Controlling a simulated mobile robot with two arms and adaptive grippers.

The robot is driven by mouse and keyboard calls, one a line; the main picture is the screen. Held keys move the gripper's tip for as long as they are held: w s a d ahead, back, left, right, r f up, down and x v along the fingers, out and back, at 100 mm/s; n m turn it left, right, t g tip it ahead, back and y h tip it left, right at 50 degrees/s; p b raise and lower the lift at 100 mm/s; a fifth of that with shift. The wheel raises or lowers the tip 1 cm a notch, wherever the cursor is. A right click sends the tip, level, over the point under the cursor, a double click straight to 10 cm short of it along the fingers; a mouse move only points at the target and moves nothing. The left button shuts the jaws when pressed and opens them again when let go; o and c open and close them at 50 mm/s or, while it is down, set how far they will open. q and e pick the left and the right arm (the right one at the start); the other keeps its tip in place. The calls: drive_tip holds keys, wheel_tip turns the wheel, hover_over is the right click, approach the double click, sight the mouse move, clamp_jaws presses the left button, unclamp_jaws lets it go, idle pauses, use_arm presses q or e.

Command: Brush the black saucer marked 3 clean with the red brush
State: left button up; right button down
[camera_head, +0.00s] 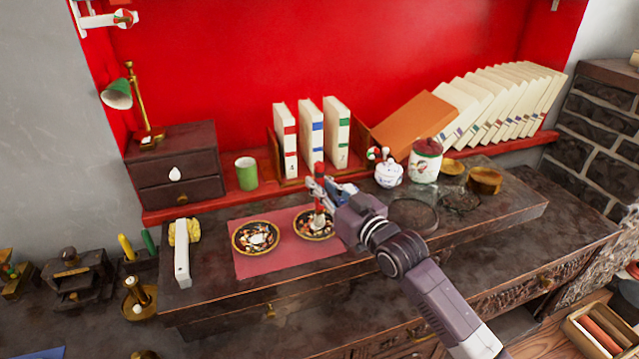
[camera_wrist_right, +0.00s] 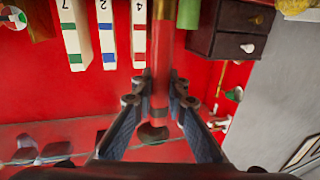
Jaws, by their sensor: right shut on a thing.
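My right gripper (camera_head: 326,187) is shut on the red brush (camera_head: 319,172), whose handle stands roughly upright. In the right wrist view the red brush (camera_wrist_right: 162,60) sits between the two fingers of the right gripper (camera_wrist_right: 160,108). The brush's pale head is down at the right dark saucer (camera_head: 331,235); I cannot tell whether it touches. That saucer has bits in pale and orange-brown tones on it. A similar left saucer (camera_head: 236,246) also carries bits. Both lie on a red mat (camera_head: 270,265). No number can be read on either saucer. My left gripper is not in view.
Behind the mat stand a green cup (camera_head: 246,174) and several upright white books (camera_head: 311,138). A small white pot (camera_head: 389,175) and a lidded jar (camera_head: 425,162) stand right of the gripper. A white block (camera_head: 182,262) lies left of the mat.

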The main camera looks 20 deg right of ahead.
drive_tip(key=shift+f, duration=0.55)
drive_tip(key=shift+w, duration=0.1)
